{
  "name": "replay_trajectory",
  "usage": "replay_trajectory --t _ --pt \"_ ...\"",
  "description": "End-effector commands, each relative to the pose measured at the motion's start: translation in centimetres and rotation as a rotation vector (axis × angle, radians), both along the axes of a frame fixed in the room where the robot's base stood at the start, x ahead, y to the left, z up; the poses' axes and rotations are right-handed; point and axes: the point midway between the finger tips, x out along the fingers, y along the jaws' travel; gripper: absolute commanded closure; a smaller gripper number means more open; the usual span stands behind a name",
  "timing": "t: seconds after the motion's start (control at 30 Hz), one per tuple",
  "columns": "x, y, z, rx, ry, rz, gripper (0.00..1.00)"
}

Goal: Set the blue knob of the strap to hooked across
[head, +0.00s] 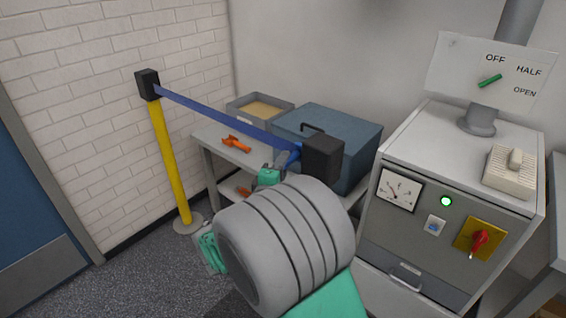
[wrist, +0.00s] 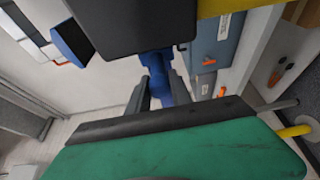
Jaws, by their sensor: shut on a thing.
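The blue strap (head: 222,118) runs taut from the black head (head: 147,84) of a yellow post (head: 168,160) at the left to near a second black head (head: 322,158). Its blue knob (head: 294,154) is at the strap's right end, close beside this second head. In the wrist view the knob (wrist: 157,70) is between the two dark fingers, just below the black head (wrist: 130,22). My gripper (head: 284,162) is shut on the knob; it also shows in the wrist view (wrist: 158,88). My arm hides the second head's post. I cannot tell whether the knob touches that head.
Behind the strap, a bench holds a blue-grey case (head: 345,135), a grey tray (head: 260,106) and an orange tool (head: 236,144). A grey cabinet (head: 410,245) with a gauge and a red switch (head: 480,240) stands at the right. Open floor lies at the left.

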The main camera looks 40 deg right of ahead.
Motion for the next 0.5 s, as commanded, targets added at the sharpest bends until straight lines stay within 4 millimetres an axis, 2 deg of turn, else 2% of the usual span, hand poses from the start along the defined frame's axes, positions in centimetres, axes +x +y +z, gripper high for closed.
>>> replay_trajectory --t 0.5 --pt "-0.84 -0.89 -0.33 0.004 0.005 -0.012 1.0"
